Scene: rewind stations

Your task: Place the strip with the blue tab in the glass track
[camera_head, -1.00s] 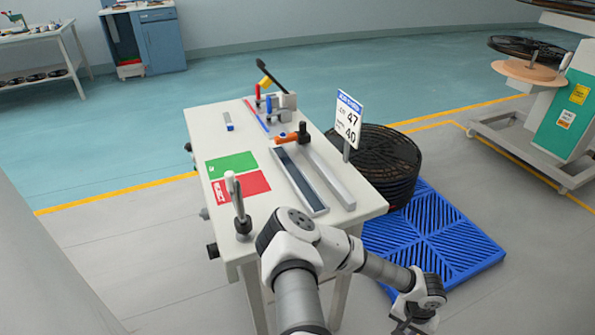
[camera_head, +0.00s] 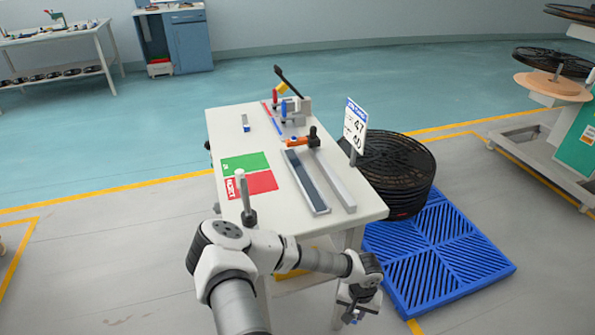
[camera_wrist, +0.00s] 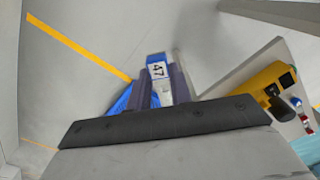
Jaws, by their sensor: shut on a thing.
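In the wrist view my gripper (camera_wrist: 162,92) is shut on a strip with a blue tab (camera_wrist: 157,58) that carries a white label reading 47. Most of the strip is hidden by the fingers and wrist. In the head view my gripper (camera_head: 352,312) hangs low beside the table's near right corner, apart from the tabletop. A long dark channel in a pale frame (camera_head: 306,181) lies on the table and looks like the glass track; its bed looks empty. Another small grey strip with a blue end (camera_head: 246,123) lies toward the table's far left.
A blue pallet (camera_head: 435,255) and stacked black reels (camera_head: 395,170) stand to the right.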

